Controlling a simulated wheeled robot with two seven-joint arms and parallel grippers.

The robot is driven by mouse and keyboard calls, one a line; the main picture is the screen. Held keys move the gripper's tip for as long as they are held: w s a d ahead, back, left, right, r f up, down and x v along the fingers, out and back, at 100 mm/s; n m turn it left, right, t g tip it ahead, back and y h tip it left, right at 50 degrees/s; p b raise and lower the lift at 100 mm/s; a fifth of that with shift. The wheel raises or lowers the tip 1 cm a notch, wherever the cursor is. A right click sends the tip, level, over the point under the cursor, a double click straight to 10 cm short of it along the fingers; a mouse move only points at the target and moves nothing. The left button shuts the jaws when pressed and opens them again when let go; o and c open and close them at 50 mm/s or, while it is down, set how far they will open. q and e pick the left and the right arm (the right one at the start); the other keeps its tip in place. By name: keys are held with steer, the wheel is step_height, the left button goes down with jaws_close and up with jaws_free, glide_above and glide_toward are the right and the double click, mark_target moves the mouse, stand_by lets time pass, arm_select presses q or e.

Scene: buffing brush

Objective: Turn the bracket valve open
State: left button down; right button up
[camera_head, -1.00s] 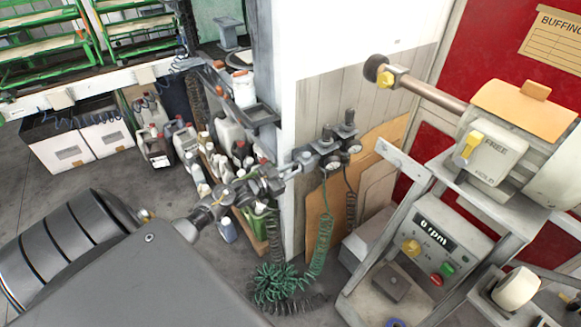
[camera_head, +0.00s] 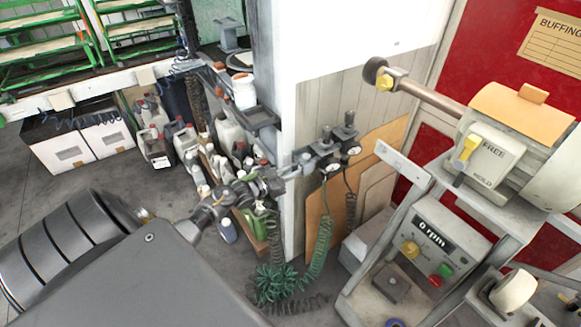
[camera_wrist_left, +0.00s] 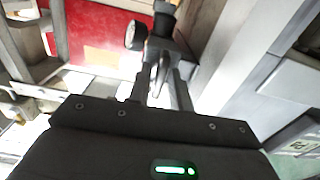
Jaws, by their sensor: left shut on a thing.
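The bracket valve is part of a grey fitting (camera_head: 304,158) on the corner of the white wall, with regulators and round gauges (camera_head: 331,163) beside it. My left gripper (camera_head: 286,173) reaches this fitting from the left and is shut on its valve handle. In the left wrist view the two fingers (camera_wrist_left: 162,88) close around a thin dark part, the valve handle (camera_wrist_left: 161,72), below the dark regulator body and a round gauge (camera_wrist_left: 135,36). The fingers and hand hide most of the handle, so its exact angle is unclear. My right gripper is not in view.
A green coiled hose (camera_head: 322,245) hangs below the gauges to the floor. The buffing machine (camera_head: 500,150) with a control panel (camera_head: 437,245) reading 0 rpm stands at right. A shelf of bottles and canisters (camera_head: 228,135) is behind my left gripper.

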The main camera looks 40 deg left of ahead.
arm_select(q)
steer(key=c, duration=1.5)
jaws_free()
steer(key=shift+s, duration=0.15)
steer(key=b+v, duration=0.1)
steer(key=v, duration=0.9)
steer(key=shift+s+a, duration=0.2)
steer(key=shift+s, duration=0.05)
